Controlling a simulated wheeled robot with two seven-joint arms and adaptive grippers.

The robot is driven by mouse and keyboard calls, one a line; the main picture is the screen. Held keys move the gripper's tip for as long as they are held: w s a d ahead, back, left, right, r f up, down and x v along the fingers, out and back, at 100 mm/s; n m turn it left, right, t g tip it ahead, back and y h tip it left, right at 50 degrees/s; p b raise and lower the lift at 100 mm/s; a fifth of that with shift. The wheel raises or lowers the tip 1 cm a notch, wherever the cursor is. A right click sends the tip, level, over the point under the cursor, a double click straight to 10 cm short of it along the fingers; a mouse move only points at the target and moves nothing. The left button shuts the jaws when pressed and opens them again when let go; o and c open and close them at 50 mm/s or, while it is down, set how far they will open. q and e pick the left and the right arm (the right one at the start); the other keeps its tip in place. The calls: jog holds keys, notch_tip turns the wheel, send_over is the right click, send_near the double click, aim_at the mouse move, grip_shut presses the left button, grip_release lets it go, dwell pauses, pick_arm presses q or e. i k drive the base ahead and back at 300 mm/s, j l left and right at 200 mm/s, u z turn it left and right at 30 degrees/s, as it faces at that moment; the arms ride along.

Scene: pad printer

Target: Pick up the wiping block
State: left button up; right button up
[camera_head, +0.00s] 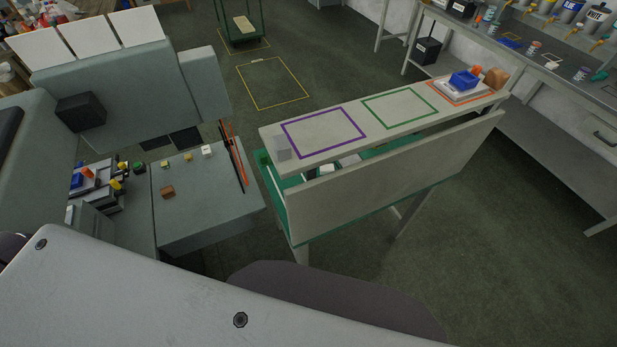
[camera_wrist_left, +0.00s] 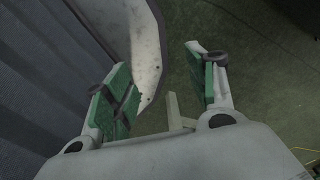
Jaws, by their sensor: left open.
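No object is plainly marked as the wiping block. A small brown block (camera_head: 167,191) lies on the grey machine's table at the left of the head view. A larger tan-brown block (camera_head: 496,78) sits at the far right end of the raised shelf, beside a blue item. Which of them is the wiping block I cannot tell. My left gripper (camera_wrist_left: 158,64) shows only in the wrist view, its two green-padded fingers spread apart with nothing held. No block shows near it there. My right gripper is not in view.
The grey machine's table (camera_head: 205,225) carries small yellow and white pieces; red and black rods stand at its right edge. The raised shelf (camera_head: 395,125) has purple, green and orange outlines, a blue item (camera_head: 464,80) in the orange one. A paint bench (camera_head: 570,75) stands far right.

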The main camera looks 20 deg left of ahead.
aim_at(327, 169)
jog(key=k+l+u, duration=0.1)
jog(key=u, duration=0.2)
jog(key=i+l+u, duration=0.25)
jog(key=l, duration=0.15)
jog(key=l+u, duration=0.25)
jog(key=l, duration=0.2)
jog(key=i+l+u, duration=0.25)
jog(key=l, duration=0.2)
jog(key=l+u, duration=0.25)
jog(key=l, duration=0.2)
